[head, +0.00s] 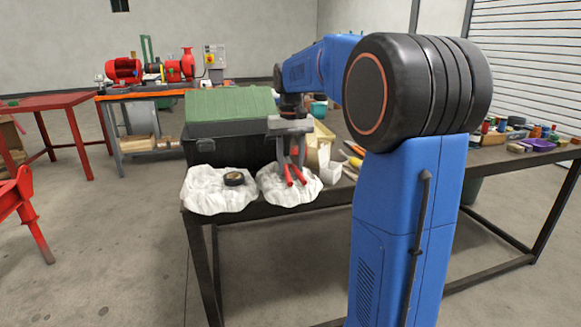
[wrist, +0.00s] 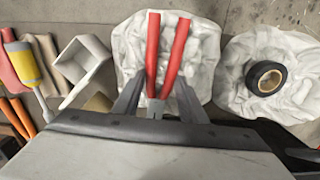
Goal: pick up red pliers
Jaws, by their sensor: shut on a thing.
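The red pliers (head: 292,172) are in my gripper, with their two red handles pointing down toward a crumpled white cloth (head: 290,188). In the wrist view the red handles (wrist: 163,52) stick out beyond the fingers, over the white cloth (wrist: 130,50). My gripper (head: 290,155) is shut on the pliers near their pivot; it also shows in the wrist view (wrist: 160,103). The head of the pliers is mostly hidden by the gripper. I cannot tell whether the handles touch the cloth.
A second white cloth (head: 205,195) with a black tape roll (head: 234,179) lies to the left. A black case with a green top (head: 230,105) stands behind. A white open box (head: 330,172) and a yellow-handled screwdriver (wrist: 22,65) lie to the side.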

